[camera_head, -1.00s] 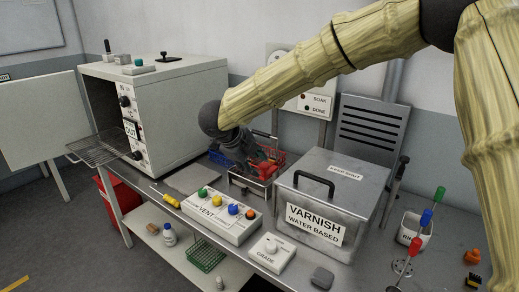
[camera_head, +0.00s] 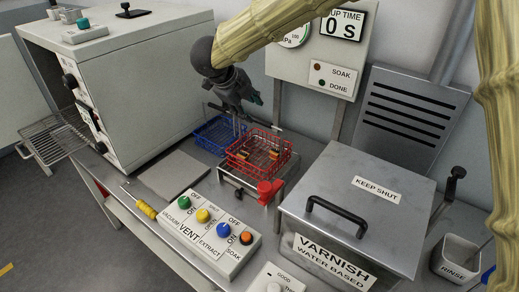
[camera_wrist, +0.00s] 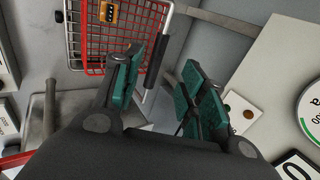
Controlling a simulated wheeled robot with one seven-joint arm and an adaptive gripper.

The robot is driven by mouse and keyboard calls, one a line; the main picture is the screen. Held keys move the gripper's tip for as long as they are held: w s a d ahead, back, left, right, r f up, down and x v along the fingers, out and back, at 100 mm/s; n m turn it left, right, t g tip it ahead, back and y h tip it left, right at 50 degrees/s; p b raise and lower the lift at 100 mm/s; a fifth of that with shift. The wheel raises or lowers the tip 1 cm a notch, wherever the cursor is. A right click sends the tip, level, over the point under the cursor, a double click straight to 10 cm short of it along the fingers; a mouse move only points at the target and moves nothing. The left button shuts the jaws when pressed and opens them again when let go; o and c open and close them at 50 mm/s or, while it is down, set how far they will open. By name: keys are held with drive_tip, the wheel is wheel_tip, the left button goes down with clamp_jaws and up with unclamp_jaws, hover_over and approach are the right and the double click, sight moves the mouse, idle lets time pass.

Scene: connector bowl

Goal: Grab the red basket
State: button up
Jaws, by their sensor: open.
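The red wire basket (camera_head: 240,163) stands upright on a metal frame in the middle of the bench, with small orange-brown parts inside. It also shows at the upper left of the wrist view (camera_wrist: 167,22), cut off by the picture's top edge. My gripper (camera_head: 247,105) is open and empty, above and behind the basket in the head view. In the wrist view my gripper (camera_wrist: 163,62) has its two teal-padded fingers spread.
A blue basket (camera_head: 213,135) stands just left of the red one. A red knob (camera_head: 268,190) is at the frame's front. The varnish tank (camera_head: 360,195) stands right, the cabinet (camera_head: 150,75) left, the button box (camera_head: 212,232) in front. A bare plate (camera_head: 178,175) lies left.

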sight(258, 120)
drive_tip(key=x, duration=0.2)
drive_tip(key=p+x, duration=0.1)
drive_tip(key=x, duration=0.1)
drive_tip(key=p+x, duration=0.1)
drive_tip(key=shift+s+d+f, duration=0.15)
drive_tip(key=shift+d+f, duration=0.25)
drive_tip(key=shift+f, duration=0.05)
drive_tip(key=shift+d+f, duration=0.2)
drive_tip(key=shift+f, duration=0.1)
drive_tip(key=shift+w+d+f, duration=0.15)
drive_tip(key=shift+w+f, duration=0.5)
drive_tip(key=shift+f, duration=0.25)
drive_tip(key=shift+s+r, duration=0.25)
drive_tip(key=c, duration=0.3)
clamp_jaws()
